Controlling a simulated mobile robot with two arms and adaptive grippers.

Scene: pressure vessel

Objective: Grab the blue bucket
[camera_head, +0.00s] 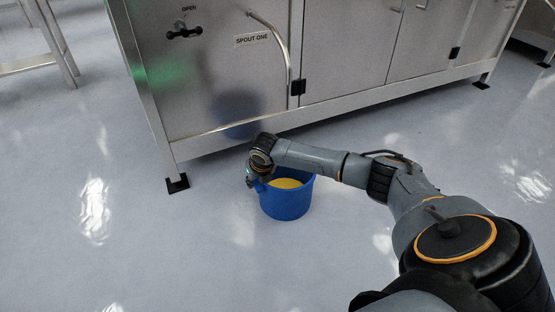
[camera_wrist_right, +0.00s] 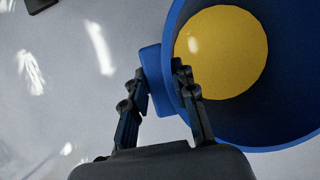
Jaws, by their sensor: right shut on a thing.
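The blue bucket (camera_head: 287,202) stands upright on the floor in front of the steel cabinet in the head view, with yellow contents (camera_head: 286,183) inside. In the right wrist view the bucket (camera_wrist_right: 172,125) fills the right side, with the yellow surface (camera_wrist_right: 221,52) showing inside it. My right gripper (camera_head: 253,182) is at the bucket's left rim. In the wrist view my right gripper (camera_wrist_right: 160,82) has one finger outside and one over the inside, shut on the blue tab at the rim. My left gripper is not in view.
The steel cabinet (camera_head: 345,60) stands behind the bucket, with a label "SPOUT ONE" (camera_head: 252,39), a bent pipe (camera_head: 283,45) and a black valve handle (camera_head: 184,31). Its foot (camera_head: 177,183) rests on the floor to the left. The floor (camera_head: 130,250) at front left is clear.

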